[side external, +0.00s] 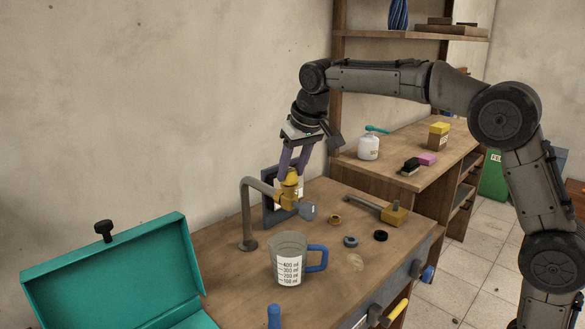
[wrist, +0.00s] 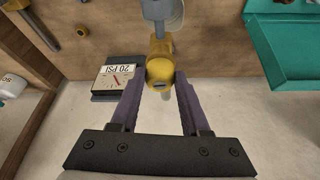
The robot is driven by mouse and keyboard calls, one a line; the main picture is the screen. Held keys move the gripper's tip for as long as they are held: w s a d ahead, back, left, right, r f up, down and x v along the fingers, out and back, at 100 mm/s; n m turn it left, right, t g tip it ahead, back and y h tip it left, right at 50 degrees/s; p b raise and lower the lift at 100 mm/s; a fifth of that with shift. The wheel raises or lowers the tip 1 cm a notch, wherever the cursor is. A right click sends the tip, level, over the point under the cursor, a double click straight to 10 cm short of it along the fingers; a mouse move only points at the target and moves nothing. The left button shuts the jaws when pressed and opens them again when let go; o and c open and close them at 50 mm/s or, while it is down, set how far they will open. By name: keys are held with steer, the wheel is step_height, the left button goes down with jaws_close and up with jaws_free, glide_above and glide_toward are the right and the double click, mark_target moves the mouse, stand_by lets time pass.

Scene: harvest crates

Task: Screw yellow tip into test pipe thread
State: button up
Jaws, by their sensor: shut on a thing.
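My gripper (side external: 290,174) points down over the bench with its purple fingers shut on the yellow tip (side external: 291,177). In the wrist view the yellow tip (wrist: 159,70) sits between the two fingertips (wrist: 159,82). The tip is right above the brass valve body (side external: 288,200) on the end of the bent grey test pipe (side external: 247,215), lined up with it and seeming to touch it. The thread is hidden, so I cannot tell how deep the tip sits. A grey-blue handle (side external: 306,211) sticks out from the valve.
A gauge marked 20 PSI (wrist: 117,76) stands just behind the pipe. A measuring jug (side external: 287,247) with a blue handle stands in front. Loose rings (side external: 351,241) and a second pipe with a brass fitting (side external: 395,215) lie to the right. An open teal case (side external: 105,265) is at left.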

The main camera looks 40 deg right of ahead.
steer(key=shift+a+m+h, duration=0.15)
steer(key=shift+m+h, duration=0.15)
steer(key=shift+m, duration=0.5)
steer(key=o, duration=0.8)
steer(key=shift+c, duration=0.2)
steer(key=shift+n, duration=0.8)
steer(key=shift+y, duration=0.4)
steer(key=shift+d+n+y, duration=0.25)
steer(key=shift+n+y, duration=0.05)
steer(key=shift+n, duration=0.6)
